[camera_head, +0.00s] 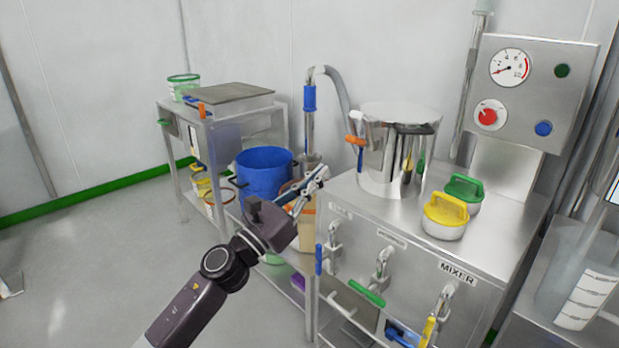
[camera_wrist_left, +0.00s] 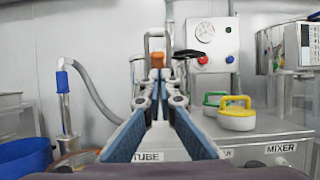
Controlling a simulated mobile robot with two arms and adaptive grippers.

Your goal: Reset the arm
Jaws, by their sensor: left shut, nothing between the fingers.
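My left arm comes in from the lower left in the head view, and its gripper (camera_head: 318,181) is raised in front of the steel cabinet's left front corner. The gripper is shut and empty. In the left wrist view the gripper's blue-padded fingers (camera_wrist_left: 153,112) converge toward the metal pot behind them. The fingers appear apart from the pot and the cabinet. My right gripper is not in view.
The steel cabinet (camera_head: 365,276) carries a metal pot (camera_head: 378,160), a yellow-lidded tub (camera_head: 445,216), a green-lidded tub (camera_head: 463,193) and a gauge panel (camera_head: 536,88). A blue bucket (camera_head: 265,176) stands behind my gripper. Floor (camera_head: 90,260) at left is clear.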

